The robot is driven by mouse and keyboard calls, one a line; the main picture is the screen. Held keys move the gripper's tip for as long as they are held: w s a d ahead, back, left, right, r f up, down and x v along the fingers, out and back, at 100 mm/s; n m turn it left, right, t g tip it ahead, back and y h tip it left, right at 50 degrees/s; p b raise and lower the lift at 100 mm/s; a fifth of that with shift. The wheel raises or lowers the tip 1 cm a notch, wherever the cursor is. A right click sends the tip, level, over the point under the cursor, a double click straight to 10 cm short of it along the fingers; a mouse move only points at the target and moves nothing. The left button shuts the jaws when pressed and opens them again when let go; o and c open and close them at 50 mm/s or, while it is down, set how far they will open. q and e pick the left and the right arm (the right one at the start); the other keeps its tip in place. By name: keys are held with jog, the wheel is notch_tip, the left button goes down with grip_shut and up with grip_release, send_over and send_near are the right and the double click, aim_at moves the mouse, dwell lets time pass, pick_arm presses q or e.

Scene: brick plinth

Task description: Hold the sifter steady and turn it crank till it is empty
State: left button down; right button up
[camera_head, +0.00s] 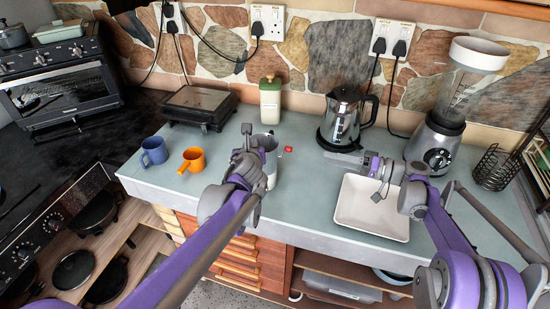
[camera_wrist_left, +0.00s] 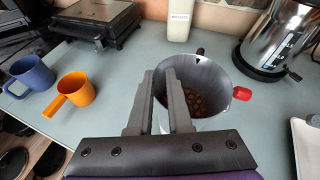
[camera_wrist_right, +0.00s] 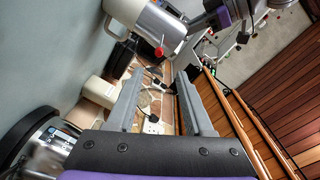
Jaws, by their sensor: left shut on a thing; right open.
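The sifter (camera_head: 270,160) is a metal cup near the middle front of the counter. In the left wrist view its open top (camera_wrist_left: 208,85) shows several brown pieces inside. Its crank ends in a red knob (camera_head: 288,149), on the right side in the head view. The knob also shows in the right wrist view (camera_wrist_right: 159,52). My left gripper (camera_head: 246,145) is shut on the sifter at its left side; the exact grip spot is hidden. My right gripper (camera_head: 340,158) is open and empty, to the right of the knob and apart from it.
A blue mug (camera_head: 154,151) and an orange cup (camera_head: 192,160) stand left of the sifter. A cream canister (camera_head: 270,100) and a kettle (camera_head: 343,118) stand behind. A white tray (camera_head: 370,226) lies below my right arm. A blender (camera_head: 440,140) stands at the right.

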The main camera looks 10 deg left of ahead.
jog(key=w+a+n+g, duration=0.1)
jog(key=w+a+n, duration=0.1)
jog(key=a+n, duration=0.9)
jog(key=shift+a+f+n+y, duration=0.2)
jog(key=shift+f+n+y, duration=0.1)
jog(key=shift+n, duration=0.2)
dwell(0.3)
jog(key=shift+w, duration=0.1)
jog(key=shift+c, duration=0.2)
grip_shut()
